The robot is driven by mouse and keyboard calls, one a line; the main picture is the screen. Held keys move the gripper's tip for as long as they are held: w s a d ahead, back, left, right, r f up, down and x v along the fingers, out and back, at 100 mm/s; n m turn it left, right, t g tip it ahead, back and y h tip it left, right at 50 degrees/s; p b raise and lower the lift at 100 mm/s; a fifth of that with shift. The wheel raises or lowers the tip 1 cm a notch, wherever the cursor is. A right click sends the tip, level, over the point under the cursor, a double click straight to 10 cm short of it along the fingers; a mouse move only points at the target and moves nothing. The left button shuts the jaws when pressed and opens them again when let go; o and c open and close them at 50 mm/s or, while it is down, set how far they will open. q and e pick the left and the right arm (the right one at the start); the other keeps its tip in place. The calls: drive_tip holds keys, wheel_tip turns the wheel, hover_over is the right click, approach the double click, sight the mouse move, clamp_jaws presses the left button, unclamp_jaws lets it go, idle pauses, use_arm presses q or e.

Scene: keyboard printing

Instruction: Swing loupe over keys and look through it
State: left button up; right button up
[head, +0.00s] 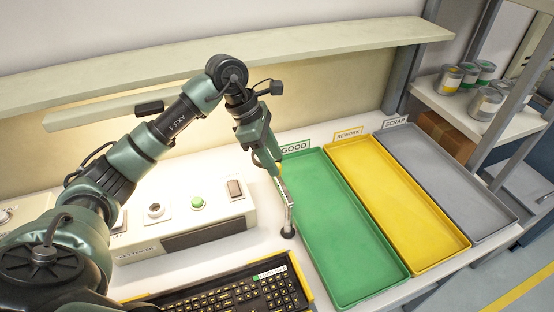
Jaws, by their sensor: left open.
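The keyboard (225,295) has black keys with yellow legends and a yellow edge. It lies at the bottom of the head view, cut off by the frame, with a small label at its upper right. My left gripper (284,196) points down beyond the keyboard's right end, beside the green tray. It is seen nearly edge-on and is open. A thin silver rod with a dark foot (288,231) shows at its tip; I cannot tell whether this is a finger or a stand. I cannot make out a loupe lens. My right gripper is out of view.
A cream tester box (208,220) with a green button and a switch stands behind the keyboard. Empty green (335,230), yellow (395,205) and grey (450,185) trays, labelled GOOD, REWORK and SCRAP, fill the right. A shelf (300,47) runs along the wall above. Cans stand at upper right.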

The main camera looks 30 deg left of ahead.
use_arm(q)
drive_tip(key=shift+x, duration=1.45)
drive_tip(key=shift+w+a, duration=0.15)
clamp_jaws()
